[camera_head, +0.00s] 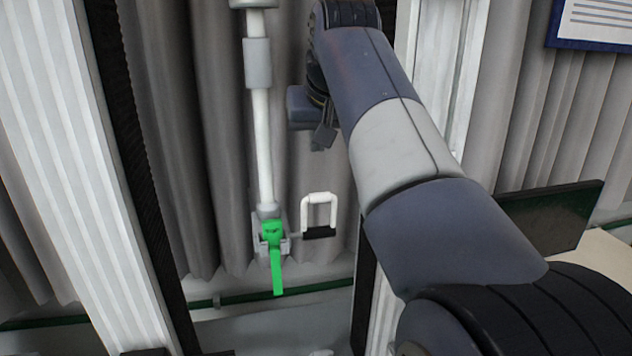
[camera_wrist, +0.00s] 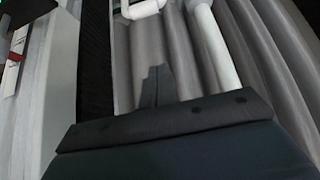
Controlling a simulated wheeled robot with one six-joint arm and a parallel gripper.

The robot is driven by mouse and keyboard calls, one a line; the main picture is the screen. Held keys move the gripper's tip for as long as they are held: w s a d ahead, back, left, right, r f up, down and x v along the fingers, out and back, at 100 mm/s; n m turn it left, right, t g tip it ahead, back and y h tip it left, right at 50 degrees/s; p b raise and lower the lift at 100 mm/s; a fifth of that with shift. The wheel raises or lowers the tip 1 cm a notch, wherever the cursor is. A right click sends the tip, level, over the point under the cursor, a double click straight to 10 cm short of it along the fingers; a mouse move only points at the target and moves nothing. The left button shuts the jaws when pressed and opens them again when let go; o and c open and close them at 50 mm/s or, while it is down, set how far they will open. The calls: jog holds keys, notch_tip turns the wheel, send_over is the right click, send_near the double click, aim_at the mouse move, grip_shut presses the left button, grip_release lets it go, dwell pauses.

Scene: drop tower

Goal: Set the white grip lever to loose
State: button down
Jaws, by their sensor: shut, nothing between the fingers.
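A white U-shaped handle (camera_head: 319,212), which looks like the white grip lever, stands beside the lower end of a white vertical tube (camera_head: 262,145). It has a black bar across its bottom and looks upright, loop up. No marking for loose is readable. My gripper (camera_head: 324,137) is above this handle in the head view, apart from it. In the wrist view the narrow dark fingers of my gripper (camera_wrist: 157,84) are together and hold nothing. A bent white piece (camera_wrist: 142,8) is cut by the top edge there; I cannot tell whether it is the same handle.
A bright green lever (camera_head: 276,258) hangs down from a grey bracket at the tube's foot, just left of the handle. Grey curtains are behind. A white ribbed post (camera_head: 75,170) stands at left. A dark screen (camera_head: 552,218) stands on a light table at right.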

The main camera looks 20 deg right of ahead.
jog(key=f, duration=0.3)
jog(key=w+f+p, duration=0.1)
jog(key=f, duration=0.2)
jog(key=w+f, duration=0.1)
jog(key=f, duration=0.2)
jog(key=shift+d+p, duration=0.25)
jog(key=shift+p, duration=0.1)
jog(key=shift+s, duration=0.1)
jog(key=shift+s+a+f+b, duration=0.1)
jog(key=shift+s+f+b, duration=0.1)
jog(key=shift+b, duration=0.4)
jog(key=shift+s+r+t, duration=0.15)
jog(key=shift+s+t, duration=0.05)
jog(key=shift+t, duration=0.1)
jog(key=shift+b, duration=0.3)
